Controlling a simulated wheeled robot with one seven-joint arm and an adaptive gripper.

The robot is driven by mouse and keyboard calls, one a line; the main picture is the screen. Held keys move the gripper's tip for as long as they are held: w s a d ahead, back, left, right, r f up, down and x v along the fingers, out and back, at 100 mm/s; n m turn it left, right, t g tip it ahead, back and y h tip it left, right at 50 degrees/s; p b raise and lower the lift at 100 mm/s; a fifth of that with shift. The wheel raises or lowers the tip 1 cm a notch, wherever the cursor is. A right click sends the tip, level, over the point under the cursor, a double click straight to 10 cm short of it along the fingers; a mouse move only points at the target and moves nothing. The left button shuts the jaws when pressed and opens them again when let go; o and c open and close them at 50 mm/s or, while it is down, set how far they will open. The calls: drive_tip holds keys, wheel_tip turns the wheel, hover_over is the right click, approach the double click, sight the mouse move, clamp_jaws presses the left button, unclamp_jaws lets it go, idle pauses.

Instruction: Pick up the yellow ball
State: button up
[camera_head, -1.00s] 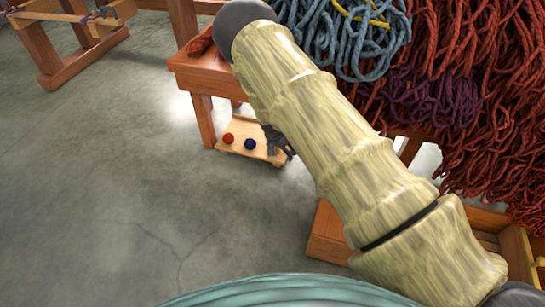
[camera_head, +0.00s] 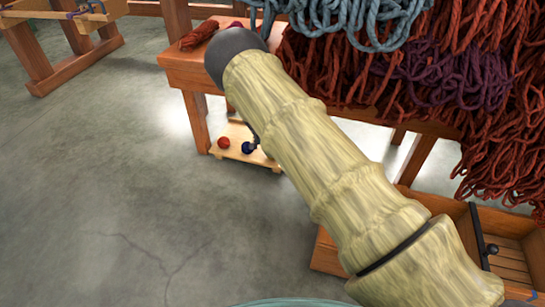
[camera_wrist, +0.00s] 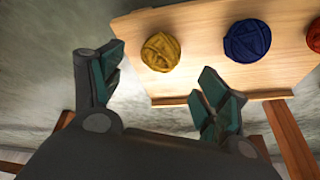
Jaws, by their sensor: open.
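The yellow ball (camera_wrist: 160,51) is a wound wool ball on a light wooden board (camera_wrist: 190,20) in the wrist view. My gripper (camera_wrist: 160,66) is open and empty there. Its two fingers stand apart, and the yellow ball shows in the gap between them, nearer the left finger. I cannot tell how far the fingertips are from the ball. In the head view my arm hides the yellow ball and most of my gripper.
A blue ball (camera_wrist: 247,41) and a red ball (camera_wrist: 315,36) lie right of the yellow one. A wooden drawer (camera_head: 330,252) is at right.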

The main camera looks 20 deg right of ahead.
drive_tip(key=shift+b+x, duration=0.3)
drive_tip(key=shift+x, duration=0.75)
drive_tip(key=b+x, duration=0.3)
drive_tip(key=shift+a+f, duration=0.2)
drive_tip(key=shift+f, duration=0.1)
drive_tip(key=shift+b+x, duration=0.65)
drive_tip(key=shift+x, duration=0.2)
drive_tip(key=shift+r, duration=0.1)
drive_tip(key=c, duration=1.1)
